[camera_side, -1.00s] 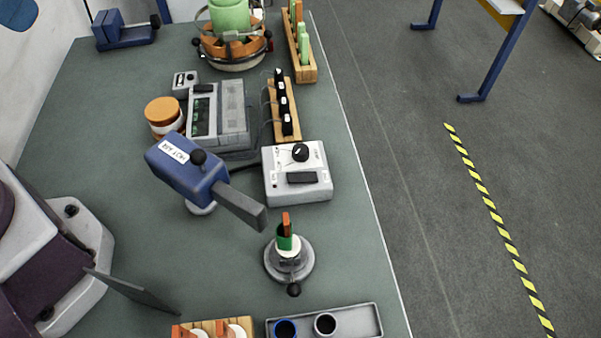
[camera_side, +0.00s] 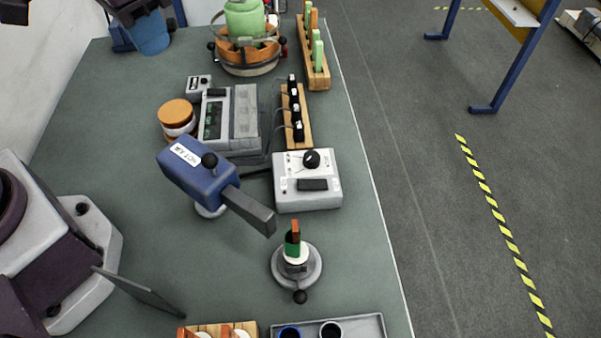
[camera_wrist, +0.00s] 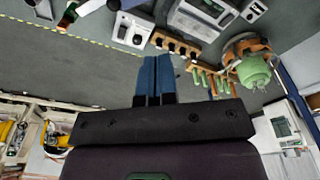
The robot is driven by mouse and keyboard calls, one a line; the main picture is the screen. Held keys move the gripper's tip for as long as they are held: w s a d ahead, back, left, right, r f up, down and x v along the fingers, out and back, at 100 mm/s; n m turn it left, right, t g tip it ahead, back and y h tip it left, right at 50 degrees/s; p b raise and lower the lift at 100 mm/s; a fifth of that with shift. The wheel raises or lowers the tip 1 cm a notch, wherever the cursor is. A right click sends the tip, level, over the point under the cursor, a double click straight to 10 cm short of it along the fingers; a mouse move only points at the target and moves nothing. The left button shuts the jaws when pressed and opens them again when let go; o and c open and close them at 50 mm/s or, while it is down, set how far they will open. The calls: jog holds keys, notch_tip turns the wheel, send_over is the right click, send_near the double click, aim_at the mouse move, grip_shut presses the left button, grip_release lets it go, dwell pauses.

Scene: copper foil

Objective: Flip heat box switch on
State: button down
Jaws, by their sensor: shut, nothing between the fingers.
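The heat box (camera_side: 308,192) is a white box with a round black knob (camera_side: 311,158) and a dark rocker switch (camera_side: 313,184) on its top. It stands near the right edge of the bench in the side view. I cannot tell which way the switch is tipped. The heat box also shows in the wrist view (camera_wrist: 131,29), near the top. My gripper (camera_side: 152,48) is at the far left of the bench in the side view, well away from the heat box. Its blue fingers (camera_wrist: 155,68) are shut together and empty in the wrist view.
A blue hot-air tool (camera_side: 205,180) with a grey nozzle stands left of the heat box. A wooden rack with black pieces (camera_side: 307,98) and a grey instrument (camera_side: 246,112) lie behind it. A round stand (camera_side: 310,268) is in front.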

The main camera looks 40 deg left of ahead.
jog(key=w+d+f+n+g, duration=0.2)
jog(key=w+d+f, duration=0.25)
jog(key=d, duration=0.25)
jog(key=n+y, duration=0.2)
jog(key=n, duration=0.2)
send_over(298, 188)
notch_tip(298, 188, down, 8)
jog(key=r, duration=0.1)
jog(key=shift+w+d+r+n+g, duration=0.1)
jog(key=shift+w+d+n, duration=0.2)
jog(key=shift+n, duration=0.5)
jog(key=shift+w+d+r+n+g, duration=0.15)
jog(key=shift+w+d+n, duration=0.1)
jog(key=shift+n, duration=0.55)
jog(key=shift+w+d+r+n+g, duration=0.1)
jog(key=shift+w+d+n, duration=0.2)
jog(key=shift+n, duration=0.5)
jog(key=f, duration=0.4)
jog(key=s+a+f, duration=0.1)
jog(key=f, duration=0.9)
jog(key=shift+s+a, duration=0.2)
jog(key=shift+a, duration=0.05)
